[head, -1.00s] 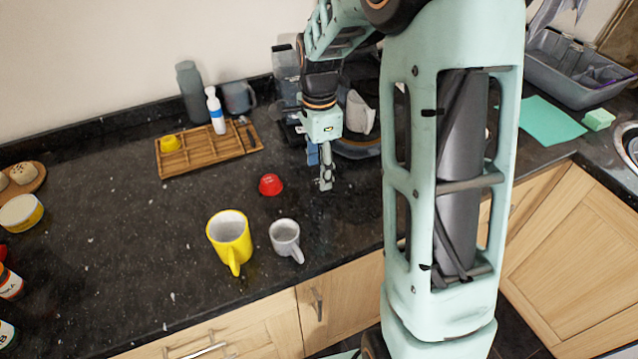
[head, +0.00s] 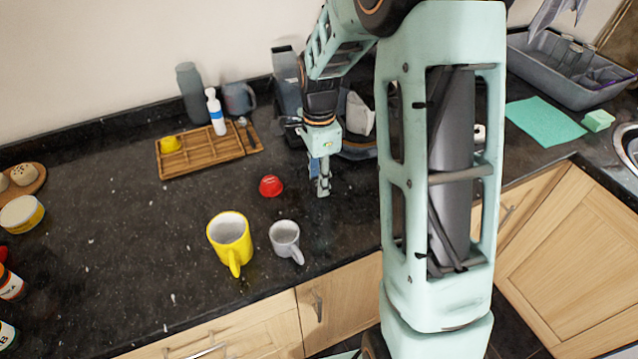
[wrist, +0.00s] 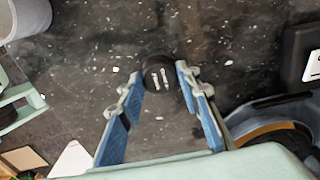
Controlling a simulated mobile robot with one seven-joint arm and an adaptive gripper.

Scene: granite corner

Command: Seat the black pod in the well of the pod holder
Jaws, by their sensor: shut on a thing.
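The black pod (wrist: 158,70) shows in the wrist view as a dark round thing with pale marks on its face. My gripper (wrist: 160,88) is shut on it, with a blue-padded finger on each side. In the head view my gripper (head: 323,190) is low over the dark counter, right of the red pod. The black pod cannot be made out there against the counter. The pod holder seems to be the wooden slotted tray (head: 190,163) at the back left, apart from my gripper. A yellow pod (head: 170,144) sits at its left end.
The red pod (head: 270,186), a yellow mug (head: 229,238) and a grey mug (head: 285,238) stand left of my gripper. A white bottle (head: 216,112) and a dark mug (head: 238,98) stand behind the tray. A dark appliance (head: 286,75) is behind my arm.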

